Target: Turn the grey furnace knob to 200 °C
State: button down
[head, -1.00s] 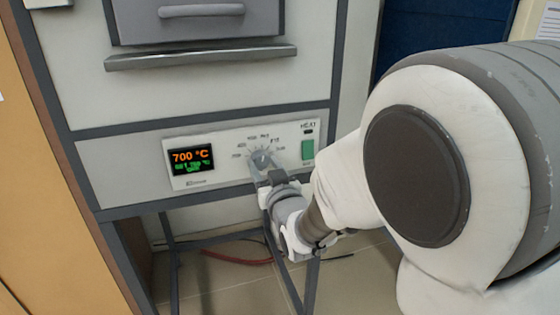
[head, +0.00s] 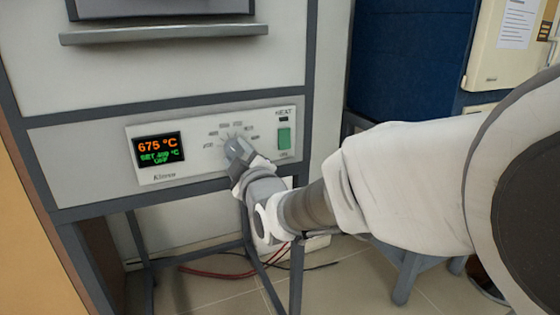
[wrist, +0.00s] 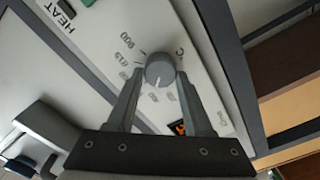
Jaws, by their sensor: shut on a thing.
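The grey furnace knob (wrist: 160,68) shows in the wrist view between my fingers, with a pale pointer line towards the palm. My gripper (wrist: 160,78) is shut on the knob, one finger on each side. In the head view my gripper (head: 239,150) reaches the control panel (head: 200,178) from the lower right and covers most of the knob. The dial numbers around it are too small to read surely. The display (head: 160,149) reads 675 °C in orange, with a green set line of about 400 °C, blurred, and OFF below.
A green switch (head: 284,138) sits right of the dial under the HEAT label. A grey ledge (head: 165,33) juts out above the panel. Red and black cables (head: 215,274) lie on the floor under the furnace stand. A blue cabinet (head: 405,60) stands behind to the right.

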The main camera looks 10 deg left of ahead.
jog(key=n+b, duration=0.2)
jog(key=n, duration=0.1)
jog(key=shift+f+n, duration=0.15)
jog(key=shift+n, duration=0.15)
jog(key=shift+n+b, duration=0.75)
jog(key=shift+n, duration=0.95)
jog(key=shift+c, duration=1.5)
grip_release()
jog(key=b+v, duration=0.1)
jog(key=v, duration=1.6)
jog(key=shift+s, duration=0.25)
